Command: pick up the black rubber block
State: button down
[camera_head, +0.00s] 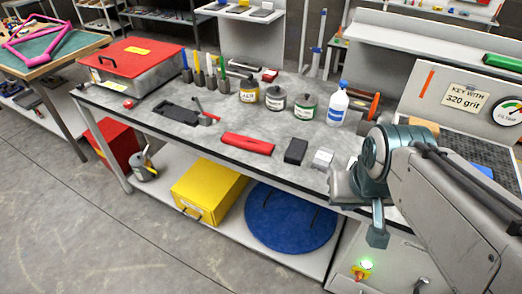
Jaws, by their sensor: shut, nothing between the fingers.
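The black rubber block (296,151) lies on the grey workbench top (222,118), near its front edge. It sits between a red bar-shaped item on its left and a small pale grey block on its right, apart from both. My gripper (377,240) points down in front of the bench's front edge, to the right of and nearer than the black block. It is shut and empty, and does not touch the block. My arm hides part of the bench's right end.
The red item (247,143) and pale block (322,158) flank the black block. Behind stand several jars, including a green-labelled one (305,107), and a white spray bottle (338,104). A red-lidded box (140,59) is at the left. A yellow box (208,191) is on the lower shelf.

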aim_at(297, 149)
jog(key=u, duration=1.3)
jog(key=k, duration=0.7)
jog(key=z, duration=0.9)
jog(key=i, duration=1)
jog(key=u, duration=1.8)
jog(key=i, duration=1)
